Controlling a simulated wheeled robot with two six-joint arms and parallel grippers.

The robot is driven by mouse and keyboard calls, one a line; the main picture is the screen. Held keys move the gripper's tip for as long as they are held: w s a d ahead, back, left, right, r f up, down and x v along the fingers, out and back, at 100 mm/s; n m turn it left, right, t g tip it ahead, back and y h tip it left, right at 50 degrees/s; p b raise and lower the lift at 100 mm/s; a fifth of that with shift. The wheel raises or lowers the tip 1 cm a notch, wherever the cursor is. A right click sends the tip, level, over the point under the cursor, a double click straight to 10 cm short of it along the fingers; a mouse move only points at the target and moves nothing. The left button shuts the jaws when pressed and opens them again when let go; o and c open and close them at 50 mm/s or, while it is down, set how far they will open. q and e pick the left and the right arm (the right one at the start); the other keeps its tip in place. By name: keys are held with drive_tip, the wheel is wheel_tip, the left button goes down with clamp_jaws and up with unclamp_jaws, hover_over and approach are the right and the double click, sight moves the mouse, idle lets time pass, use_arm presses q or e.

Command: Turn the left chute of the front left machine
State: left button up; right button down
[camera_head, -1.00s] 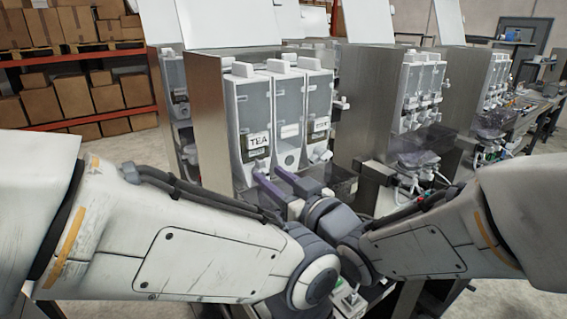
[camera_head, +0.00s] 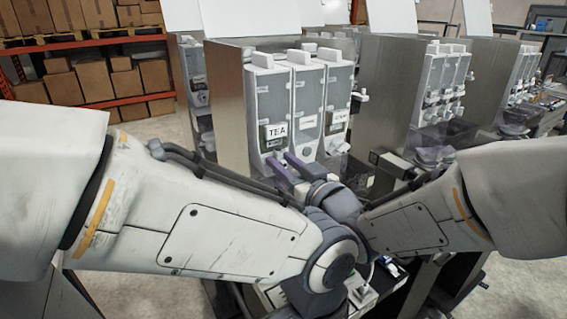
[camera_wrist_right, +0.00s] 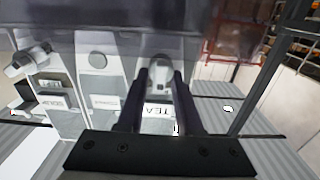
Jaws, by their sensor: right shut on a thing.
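The front left machine (camera_head: 227,100) is a metal cabinet with three clear canisters side by side. Its left canister (camera_head: 270,95) has a TEA label. My right gripper (camera_head: 280,160) is at the foot of this canister in the head view. In the right wrist view, its two dark fingers (camera_wrist_right: 160,85) are on both sides of the pale left chute (camera_wrist_right: 160,72), shut on it. The TEA label shows upside down between the fingers. In the head view the chute is hidden by the fingers. My left arm crosses the foreground; its gripper is not visible.
The middle canister (camera_head: 307,105) and right canister (camera_head: 338,100) stand close beside the gripped chute. More machines (camera_head: 440,90) stand in a row at the right. A shelf with cardboard boxes (camera_head: 80,95) is at the back left.

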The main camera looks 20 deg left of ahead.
drive_tip(key=shift+w+d+f+m+b, duration=0.1)
drive_tip(key=shift+m+b, duration=0.55)
drive_tip(key=shift+m, duration=0.35)
drive_tip(key=m+b, duration=0.1)
drive_tip(key=m, duration=0.1)
drive_tip(key=shift+w+d+m, duration=0.1)
drive_tip(key=shift+m, duration=0.3)
drive_tip(key=shift+w+d+f+m, duration=0.1)
drive_tip(key=shift+f+m, duration=0.15)
drive_tip(key=shift+m, duration=2.85)
drive_tip(key=shift+w+a+f+m, duration=0.1)
drive_tip(key=shift+f+m, duration=0.15)
drive_tip(key=shift+m, duration=2.85)
drive_tip(key=shift+d+f+m, duration=0.1)
drive_tip(key=shift+f+m, duration=0.15)
drive_tip(key=shift+m, duration=2.85)
